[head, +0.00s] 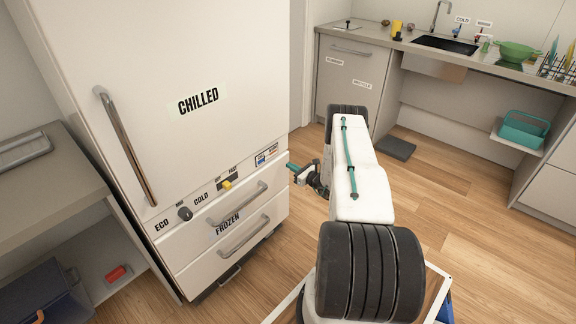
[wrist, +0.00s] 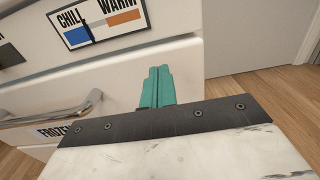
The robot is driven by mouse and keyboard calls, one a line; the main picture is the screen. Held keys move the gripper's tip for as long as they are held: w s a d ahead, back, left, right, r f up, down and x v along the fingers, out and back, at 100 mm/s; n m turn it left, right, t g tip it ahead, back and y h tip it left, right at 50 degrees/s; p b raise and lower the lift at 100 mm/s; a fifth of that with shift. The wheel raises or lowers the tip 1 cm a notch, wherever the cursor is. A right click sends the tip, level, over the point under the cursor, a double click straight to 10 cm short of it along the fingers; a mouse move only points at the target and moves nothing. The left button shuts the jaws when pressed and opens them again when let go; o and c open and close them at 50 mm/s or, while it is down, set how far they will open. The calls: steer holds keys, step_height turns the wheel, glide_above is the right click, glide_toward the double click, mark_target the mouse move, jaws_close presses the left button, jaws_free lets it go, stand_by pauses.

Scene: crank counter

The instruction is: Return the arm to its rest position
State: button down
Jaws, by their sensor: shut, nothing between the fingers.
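My gripper (head: 292,167) shows at the end of my white arm, just right of the fridge's lower front, pointing left toward it. Its teal fingers (wrist: 157,87) are shut together and empty in the wrist view. They are close to the fridge's drawer front, below the CHILL/WARM label (wrist: 97,20). I cannot tell the exact gap between the fingertips and the drawer. My arm is bent, with its large dark joint nearest the head camera.
The white fridge (head: 200,60) stands at left with a long door handle (head: 127,150), a dark knob (head: 184,213), a yellow slider (head: 227,185) and drawer handles (head: 243,236). A sink counter (head: 490,72) is at the back right. Wooden floor (head: 465,210) right of my arm is clear.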

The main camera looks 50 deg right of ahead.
steer(key=s, duration=0.9)
steer(key=shift+s, duration=0.35)
steer(key=shift+d, duration=0.1)
